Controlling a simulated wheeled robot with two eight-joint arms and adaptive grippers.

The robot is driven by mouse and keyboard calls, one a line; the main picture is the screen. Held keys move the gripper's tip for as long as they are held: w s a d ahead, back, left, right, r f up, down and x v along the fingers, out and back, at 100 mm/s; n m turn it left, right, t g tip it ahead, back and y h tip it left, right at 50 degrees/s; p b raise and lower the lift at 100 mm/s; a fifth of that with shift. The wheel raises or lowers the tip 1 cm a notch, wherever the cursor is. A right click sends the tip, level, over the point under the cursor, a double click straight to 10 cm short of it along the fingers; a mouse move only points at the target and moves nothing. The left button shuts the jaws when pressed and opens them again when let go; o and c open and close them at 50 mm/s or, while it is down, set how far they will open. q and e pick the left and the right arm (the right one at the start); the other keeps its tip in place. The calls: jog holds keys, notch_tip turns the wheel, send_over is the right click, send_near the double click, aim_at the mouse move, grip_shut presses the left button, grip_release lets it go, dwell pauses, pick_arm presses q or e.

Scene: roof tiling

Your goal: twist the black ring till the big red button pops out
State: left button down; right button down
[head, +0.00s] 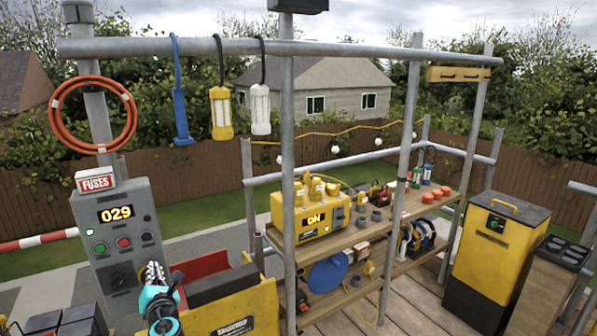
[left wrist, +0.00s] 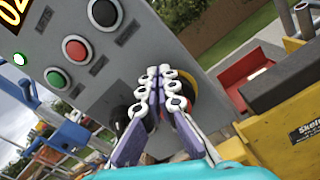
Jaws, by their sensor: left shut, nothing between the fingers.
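The grey control box (head: 97,215) stands at the left with a lit "029" display. It carries a green button (left wrist: 55,78), a small red button (left wrist: 77,48) and a dark button (left wrist: 104,12). My left gripper (head: 152,270) is shut and empty in front of the lower right of the box. In the left wrist view its fingers (left wrist: 158,76) lie together over a round dark fitting with a yellow edge (left wrist: 213,84).
A black rotary knob (head: 120,280) sits low on the box. A yellow bin-like case (head: 245,312) with a red tray (head: 201,267) stands close to the right of the gripper. Steel scaffold poles (head: 289,160) and a tool shelf (head: 345,240) are further right.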

pick_arm(q)
jog(key=shift+d+f+b, duration=0.25)
jog(key=shift+f+b, duration=0.05)
dwell(0.4)
jog(key=shift+w+d+f, duration=0.2)
jog(key=shift+w+d, duration=0.15)
jog(key=shift+d, duration=0.1)
jog(key=shift+r, duration=0.1)
jog(key=v, duration=0.6)
jog(key=shift+w+d+r, duration=0.15)
jog(key=shift+w+r, duration=0.05)
